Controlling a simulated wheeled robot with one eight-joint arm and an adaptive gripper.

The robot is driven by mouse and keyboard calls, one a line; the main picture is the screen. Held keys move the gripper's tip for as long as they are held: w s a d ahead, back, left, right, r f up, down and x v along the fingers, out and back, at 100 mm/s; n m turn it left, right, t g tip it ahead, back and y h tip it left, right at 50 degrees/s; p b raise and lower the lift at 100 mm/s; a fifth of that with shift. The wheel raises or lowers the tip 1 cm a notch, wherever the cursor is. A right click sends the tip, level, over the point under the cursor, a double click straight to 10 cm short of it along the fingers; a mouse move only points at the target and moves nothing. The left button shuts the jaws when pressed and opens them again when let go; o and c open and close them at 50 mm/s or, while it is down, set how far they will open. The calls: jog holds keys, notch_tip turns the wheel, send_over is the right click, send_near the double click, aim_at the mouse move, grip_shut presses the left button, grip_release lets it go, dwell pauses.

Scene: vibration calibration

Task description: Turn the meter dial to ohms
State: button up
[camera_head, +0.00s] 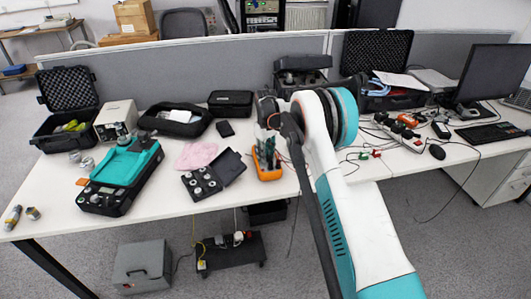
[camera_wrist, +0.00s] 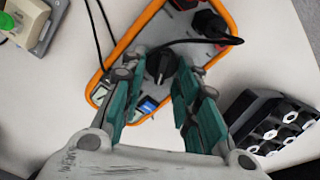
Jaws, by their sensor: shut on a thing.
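The orange-rimmed meter (camera_head: 267,172) lies on the white table, just below my arm in the head view. In the wrist view the meter (camera_wrist: 113,54) shows its grey face, with red and black plugs at its top end. Its black dial (camera_wrist: 160,66) sits between the tips of my gripper (camera_wrist: 161,72). The teal-padded fingers are closed in on the dial's sides. The fingers hide part of the meter's face, and the dial's markings cannot be read. In the head view my gripper (camera_head: 266,152) is over the meter.
A black case of round weights (camera_head: 203,182) stands left of the meter, close to my gripper in the wrist view (camera_wrist: 272,128). A pink cloth (camera_head: 196,155) and a teal-topped device (camera_head: 122,172) lie further left. Cables and a power strip (camera_head: 398,132) are to the right.

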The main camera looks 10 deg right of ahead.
jog(key=m, duration=0.5)
jog(key=shift+d+m+p, duration=0.2)
jog(key=shift+m+p, duration=0.1)
dwell(0.5)
jog(key=o, duration=0.7)
notch_tip(320, 180, up, 12)
jog(key=shift+o, duration=0.2)
